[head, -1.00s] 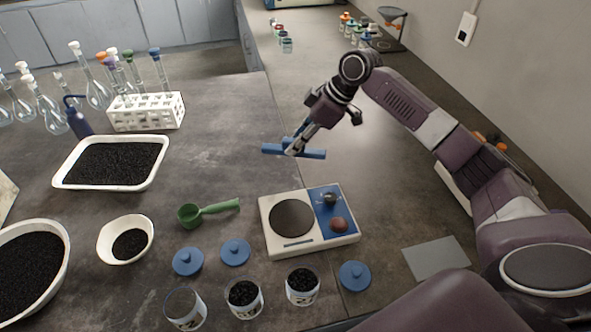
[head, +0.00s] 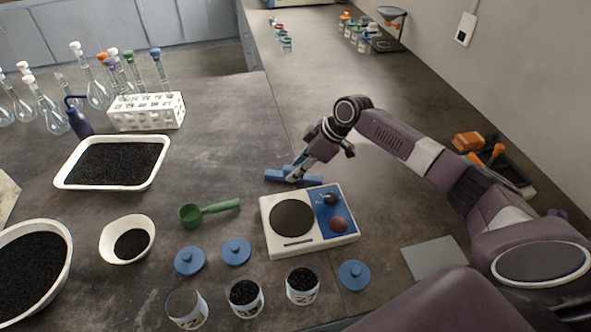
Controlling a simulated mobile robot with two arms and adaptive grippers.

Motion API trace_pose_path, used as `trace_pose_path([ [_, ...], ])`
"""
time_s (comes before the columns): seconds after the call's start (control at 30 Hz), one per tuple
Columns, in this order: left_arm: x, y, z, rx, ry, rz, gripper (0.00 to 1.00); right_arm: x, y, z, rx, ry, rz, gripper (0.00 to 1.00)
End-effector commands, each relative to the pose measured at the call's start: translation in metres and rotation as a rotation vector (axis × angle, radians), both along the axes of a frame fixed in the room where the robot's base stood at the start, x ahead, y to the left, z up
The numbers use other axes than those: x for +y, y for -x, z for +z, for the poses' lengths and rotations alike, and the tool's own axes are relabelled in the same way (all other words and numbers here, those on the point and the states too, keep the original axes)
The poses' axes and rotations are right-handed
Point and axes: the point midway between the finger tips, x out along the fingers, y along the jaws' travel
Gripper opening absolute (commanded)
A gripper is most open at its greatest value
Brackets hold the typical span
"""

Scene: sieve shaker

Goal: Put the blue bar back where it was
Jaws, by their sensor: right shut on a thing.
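The blue bar (head: 275,175) lies crosswise just behind the white scale (head: 303,246) in the head view. My right gripper (head: 294,177) is shut on the middle of the bar, and its fingers hide that part. The bar is at or just above the bench; I cannot tell whether it touches. My left gripper is not in view.
The scale has a dark round plate and a blue panel with two small objects. A green scoop (head: 210,211), blue lids (head: 236,251) and jars (head: 302,285) are near it. A tray with orange-handled tools (head: 497,152) stands at right. The bench behind the bar is clear.

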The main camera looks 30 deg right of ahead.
Motion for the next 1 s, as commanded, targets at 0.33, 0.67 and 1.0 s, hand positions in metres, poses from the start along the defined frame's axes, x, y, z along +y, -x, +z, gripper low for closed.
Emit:
trace_pose_path([
  [0.33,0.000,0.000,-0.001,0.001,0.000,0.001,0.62,0.000,0.000,-0.003,0.000,0.000,0.000,0.36],
  [0.67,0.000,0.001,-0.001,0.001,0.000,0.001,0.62,-0.003,0.001,0.005,-0.001,0.001,-0.002,0.36],
  [1.0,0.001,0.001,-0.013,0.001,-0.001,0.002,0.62,-0.031,0.023,0.063,-0.002,0.003,-0.002,0.36],
])
